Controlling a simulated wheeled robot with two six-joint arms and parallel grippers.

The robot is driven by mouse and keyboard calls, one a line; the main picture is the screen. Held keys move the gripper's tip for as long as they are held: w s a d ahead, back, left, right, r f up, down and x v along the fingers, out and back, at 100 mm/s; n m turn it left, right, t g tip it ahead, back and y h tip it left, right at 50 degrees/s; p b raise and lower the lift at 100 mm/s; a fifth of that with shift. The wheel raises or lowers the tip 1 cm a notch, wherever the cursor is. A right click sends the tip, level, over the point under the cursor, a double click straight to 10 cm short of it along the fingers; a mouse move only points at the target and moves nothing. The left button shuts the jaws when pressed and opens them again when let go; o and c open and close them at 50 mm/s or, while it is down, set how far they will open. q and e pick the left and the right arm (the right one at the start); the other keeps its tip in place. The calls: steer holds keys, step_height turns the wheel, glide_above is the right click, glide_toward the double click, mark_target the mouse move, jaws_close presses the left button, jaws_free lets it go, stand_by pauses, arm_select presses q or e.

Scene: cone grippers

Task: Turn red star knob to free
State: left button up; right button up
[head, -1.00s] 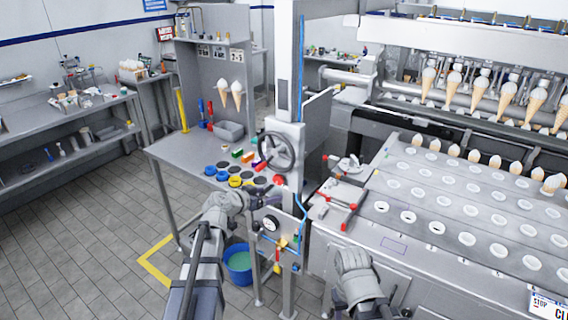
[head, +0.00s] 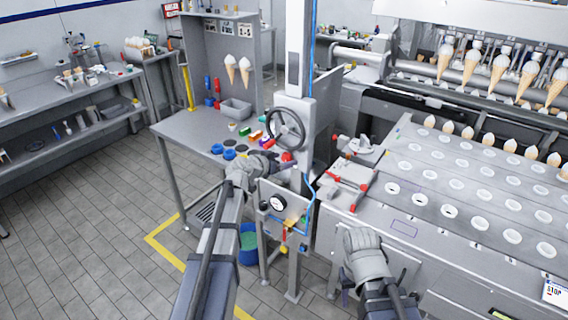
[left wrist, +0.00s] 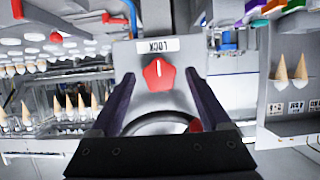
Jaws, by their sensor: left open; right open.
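The red star knob (left wrist: 158,74) sits on a grey plate in the left wrist view, below a white label (left wrist: 157,46) that reads LOCK upside down. A short white line on the knob points toward this label. In the head view the knob (head: 287,157) is a small red spot by the column. My left gripper (head: 290,168) is near it, open. In the left wrist view its dark fingers (left wrist: 159,80) lie one on each side of the knob, with visible gaps. My right gripper (head: 362,238) is open and empty, low by the machine front; its fingers are hard to make out.
A handwheel (head: 286,129) is on the column just above the knob. A panel with a round gauge (head: 277,203) is below my left gripper. A bench (head: 185,128) with blue lids stands to the left, and a blue bucket (head: 250,243) is on the floor.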

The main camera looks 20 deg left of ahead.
arm_select(q)
steer(key=shift+w+d+f, duration=0.1)
steer(key=shift+w+f, duration=0.1)
steer(key=shift+w, duration=0.25)
steer(key=shift+s, duration=0.1)
jaws_close()
